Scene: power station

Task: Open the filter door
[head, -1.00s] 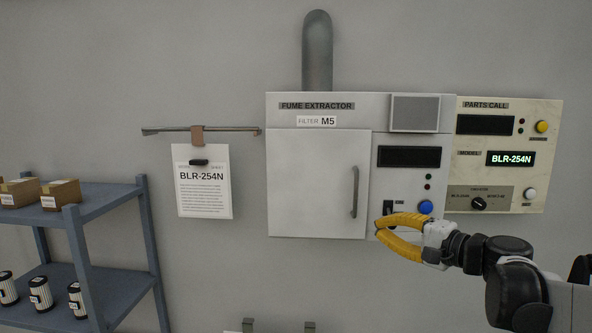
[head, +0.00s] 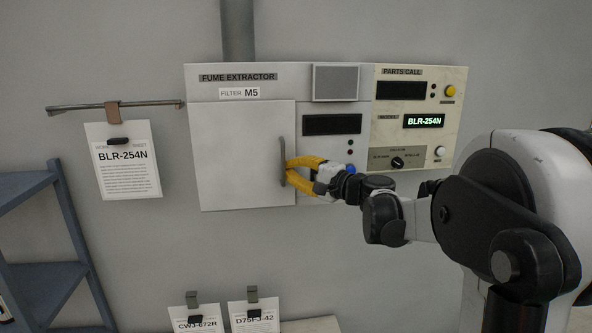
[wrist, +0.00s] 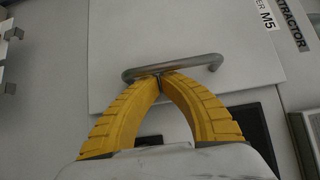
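The filter door (head: 240,150) is a flat pale panel on the left of the fume extractor (head: 290,90). It looks closed in the head view. Its grey upright handle (head: 282,148) is on the door's right side. My yellow-fingered gripper (head: 287,174) is at the handle's lower half. In the wrist view the handle (wrist: 190,66) runs across the tips of my gripper (wrist: 161,78). The fingertips meet just at the bar and do not visibly enclose it. I cannot tell whether they reach behind it or only touch it.
A control panel (head: 420,150) with knob and buttons is right of the door. A clipped BLR-254N sheet (head: 125,175) hangs left. A blue shelf (head: 45,255) stands at the lower left. Two clipped cards (head: 250,318) are below.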

